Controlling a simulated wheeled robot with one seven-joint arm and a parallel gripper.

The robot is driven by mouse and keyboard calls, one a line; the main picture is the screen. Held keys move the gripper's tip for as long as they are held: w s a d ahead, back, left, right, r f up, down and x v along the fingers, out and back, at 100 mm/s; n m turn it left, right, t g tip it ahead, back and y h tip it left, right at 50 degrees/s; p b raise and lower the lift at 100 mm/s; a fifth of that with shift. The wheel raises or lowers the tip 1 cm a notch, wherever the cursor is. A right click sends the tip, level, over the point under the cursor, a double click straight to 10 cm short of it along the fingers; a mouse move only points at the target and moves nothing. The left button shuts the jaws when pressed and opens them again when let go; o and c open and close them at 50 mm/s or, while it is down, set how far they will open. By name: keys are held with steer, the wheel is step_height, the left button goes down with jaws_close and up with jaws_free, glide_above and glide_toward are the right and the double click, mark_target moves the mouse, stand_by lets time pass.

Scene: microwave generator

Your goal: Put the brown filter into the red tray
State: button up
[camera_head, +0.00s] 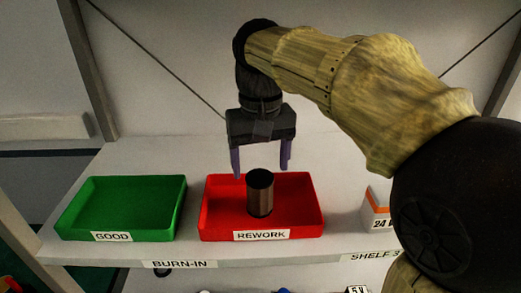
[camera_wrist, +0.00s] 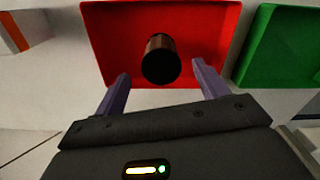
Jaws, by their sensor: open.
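The brown filter (camera_head: 260,194) is a dark brown cylinder. In the head view it appears upright within the outline of the red tray (camera_head: 216,222), which is labelled REWORK. In the wrist view the filter (camera_wrist: 160,60) shows against the floor of the red tray (camera_wrist: 105,35), beyond and between the fingertips. My gripper (camera_head: 261,172) is open, with its purple fingers pointing down and spread apart. In the wrist view the fingers of my gripper (camera_wrist: 160,82) stand on either side of the filter, with gaps visible. I cannot tell whether the filter touches the tray floor.
A green tray (camera_head: 125,205) labelled GOOD stands left of the red tray on the white shelf (camera_head: 190,245). An orange and white box marked 24 V (camera_head: 377,212) stands to the right, partly hidden by my arm. Shelf posts rise at both sides.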

steer(key=shift+r, duration=1.4)
steer(key=shift+f, duration=0.1)
